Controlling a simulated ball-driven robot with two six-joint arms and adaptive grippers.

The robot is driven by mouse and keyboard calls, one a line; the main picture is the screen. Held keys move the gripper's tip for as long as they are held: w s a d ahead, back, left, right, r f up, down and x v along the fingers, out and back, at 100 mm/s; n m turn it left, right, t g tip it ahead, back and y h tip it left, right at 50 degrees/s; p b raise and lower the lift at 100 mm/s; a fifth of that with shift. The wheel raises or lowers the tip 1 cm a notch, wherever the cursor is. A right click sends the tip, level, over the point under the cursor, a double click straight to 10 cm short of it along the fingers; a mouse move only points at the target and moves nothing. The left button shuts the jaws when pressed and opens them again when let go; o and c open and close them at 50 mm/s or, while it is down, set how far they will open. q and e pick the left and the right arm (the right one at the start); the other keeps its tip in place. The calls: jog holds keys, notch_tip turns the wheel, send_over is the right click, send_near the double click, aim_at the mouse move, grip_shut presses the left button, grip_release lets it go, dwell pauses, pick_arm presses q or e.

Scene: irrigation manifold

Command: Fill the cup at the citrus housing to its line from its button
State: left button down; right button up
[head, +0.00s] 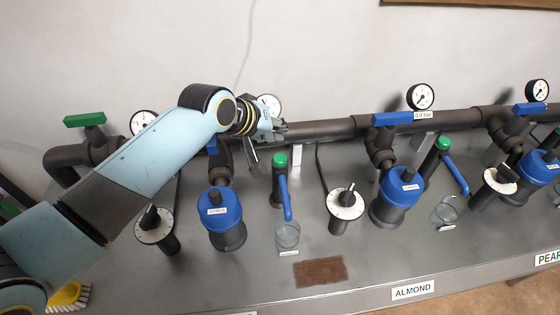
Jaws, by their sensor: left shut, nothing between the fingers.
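A blue-topped housing (220,214) stands left of centre; its small white label seems to read CITRUS but is hard to make out. To its right is a dark post with a green button-like cap (280,160) and a blue lever or spout (286,200) hanging down. A clear cup (287,235) stands below the blue part, with a small label in front of it. Its line and any water in it are too small to tell. My left gripper (279,130) is shut and empty, above and behind the green cap, near the pipe. My right gripper is out of view.
A dark pipe (320,129) with gauges and valve handles runs along the back. A dial post (155,225) stands left of the housing, another (345,205) right of the cup. A second blue housing (400,195) and cup (445,212) stand further right. A brown patch (320,271) lies in front.

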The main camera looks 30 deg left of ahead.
aim_at(277, 156)
pick_arm(q)
notch_tip(277, 156, down, 2)
jog(key=shift+b, duration=0.5)
jog(key=shift+f, duration=0.3)
jog(key=shift+f+b, duration=0.45)
jog(key=shift+f, duration=0.2)
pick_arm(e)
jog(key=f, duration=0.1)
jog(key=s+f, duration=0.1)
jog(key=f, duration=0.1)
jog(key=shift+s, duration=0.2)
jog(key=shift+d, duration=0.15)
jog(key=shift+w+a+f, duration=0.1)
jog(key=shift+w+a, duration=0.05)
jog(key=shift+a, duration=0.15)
pick_arm(q)
jog(key=shift+f, duration=0.15)
jog(key=shift+f, duration=0.3)
